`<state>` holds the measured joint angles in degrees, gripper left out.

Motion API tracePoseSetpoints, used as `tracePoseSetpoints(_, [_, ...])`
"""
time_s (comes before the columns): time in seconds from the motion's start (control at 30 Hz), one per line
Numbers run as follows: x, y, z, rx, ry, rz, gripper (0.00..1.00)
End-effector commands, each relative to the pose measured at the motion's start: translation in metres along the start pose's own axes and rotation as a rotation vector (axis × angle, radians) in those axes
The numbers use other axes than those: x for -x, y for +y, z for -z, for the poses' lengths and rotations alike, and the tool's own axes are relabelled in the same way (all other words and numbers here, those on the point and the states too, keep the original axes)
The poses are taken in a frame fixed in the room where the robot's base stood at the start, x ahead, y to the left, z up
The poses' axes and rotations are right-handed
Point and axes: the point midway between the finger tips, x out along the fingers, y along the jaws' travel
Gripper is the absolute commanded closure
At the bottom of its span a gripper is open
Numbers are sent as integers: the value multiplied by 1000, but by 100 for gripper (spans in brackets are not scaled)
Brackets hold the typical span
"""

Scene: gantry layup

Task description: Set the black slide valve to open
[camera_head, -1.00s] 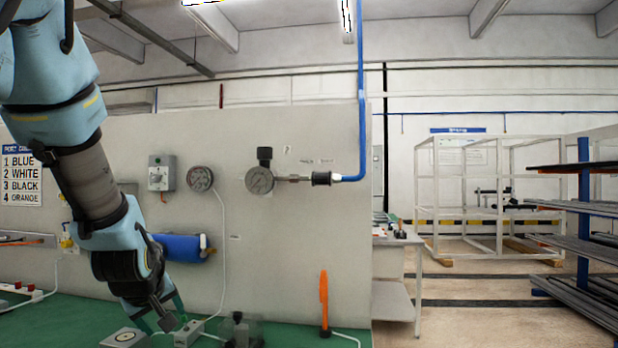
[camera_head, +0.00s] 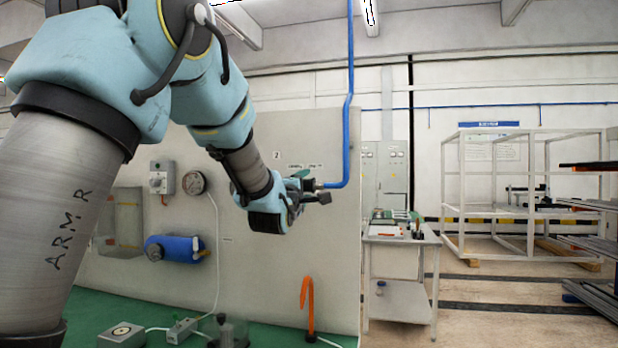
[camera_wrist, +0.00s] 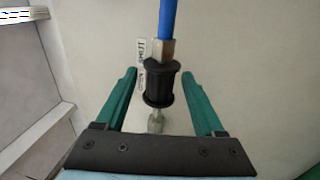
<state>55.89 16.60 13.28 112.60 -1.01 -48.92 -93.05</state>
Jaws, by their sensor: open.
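The black slide valve (camera_wrist: 160,84) shows in the wrist view as a black spool-shaped sleeve with a wider rim at each end. It sits on a metal line between a brass-coloured fitting with a blue hose (camera_wrist: 168,18) and a pale metal stem (camera_wrist: 156,122). My gripper (camera_wrist: 159,74) is open, with its green fingers on either side of the sleeve and visible gaps to it.
Two small labels (camera_wrist: 141,64) lie beside the valve; I cannot read them surely. The pale panel (camera_head: 255,270) stands close behind. An orange upright piece (camera_head: 308,305) and a grey box (camera_head: 122,335) stand on the green bench below. A side table (camera_head: 400,240) is to the right.

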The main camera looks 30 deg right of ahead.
Motion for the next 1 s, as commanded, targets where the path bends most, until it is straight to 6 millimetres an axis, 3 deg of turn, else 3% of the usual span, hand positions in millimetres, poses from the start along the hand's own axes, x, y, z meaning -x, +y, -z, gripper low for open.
tracePoseSetpoints(0.1, [-20,2,0,-2,0,1,30])
tracePoseSetpoints(0.3, [-39,1,0,-1,1,2,30])
tracePoseSetpoints(0.67, [-42,-1,1,-1,1,2,31])
tracePoseSetpoints(1.0, [-42,-1,1,-1,1,2,69])
